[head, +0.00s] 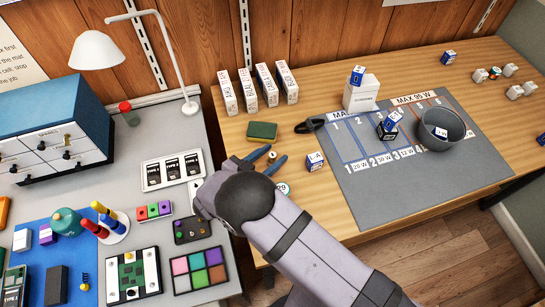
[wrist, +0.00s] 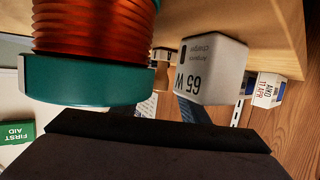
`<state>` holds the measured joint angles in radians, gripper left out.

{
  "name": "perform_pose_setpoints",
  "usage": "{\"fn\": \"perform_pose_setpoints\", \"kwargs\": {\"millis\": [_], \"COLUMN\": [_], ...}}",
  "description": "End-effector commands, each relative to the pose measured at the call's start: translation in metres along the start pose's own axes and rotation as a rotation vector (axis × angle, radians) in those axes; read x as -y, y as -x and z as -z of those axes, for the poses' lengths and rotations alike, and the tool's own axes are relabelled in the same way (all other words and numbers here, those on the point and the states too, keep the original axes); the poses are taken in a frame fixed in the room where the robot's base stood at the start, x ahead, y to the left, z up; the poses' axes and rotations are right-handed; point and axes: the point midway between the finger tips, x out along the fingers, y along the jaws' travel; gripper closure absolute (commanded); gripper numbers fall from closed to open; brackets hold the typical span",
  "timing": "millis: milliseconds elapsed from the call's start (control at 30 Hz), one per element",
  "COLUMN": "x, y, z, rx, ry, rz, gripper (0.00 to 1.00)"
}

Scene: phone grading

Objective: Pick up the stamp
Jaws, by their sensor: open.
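I cannot identify the stamp with certainty. In the wrist view, a small wooden piece (wrist: 161,76) stands upright, partly hidden behind a large spool and a white charger block; it may be the stamp's handle. My gripper (wrist: 160,122) shows as dark parts along the bottom of the wrist view. It is open, with nothing visibly held. In the head view its end is mostly hidden behind my arm, over the right edge of the grey bench.
The orange-wound spool (wrist: 95,80) and white 65 W charger (wrist: 212,70) are close to the wrist camera. The head view shows blue-handled pliers (head: 276,166), a white three-slot tray (head: 145,165) and a colour palette (head: 181,283) around my arm. A grey bin (head: 442,135) stands on the right mat.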

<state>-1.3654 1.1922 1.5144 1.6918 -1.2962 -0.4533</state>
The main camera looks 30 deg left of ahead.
Motion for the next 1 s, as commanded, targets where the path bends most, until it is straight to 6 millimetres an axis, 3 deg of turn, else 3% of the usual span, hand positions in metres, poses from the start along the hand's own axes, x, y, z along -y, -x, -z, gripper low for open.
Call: {"fn": "perform_pose_setpoints", "kwargs": {"millis": [300, 500, 1000], "x": [0.0000, 0.0000, 0.0004], "y": [-0.0050, -0.0047, -0.0027], "z": [-0.0006, -0.0005, 0.0058], "rx": [0.001, 0.001, 0.000], "ry": [0.000, 0.000, -0.002], "rz": [0.000, 0.000, 0.001], "gripper": [0.59, 1.00, 1.00]}}
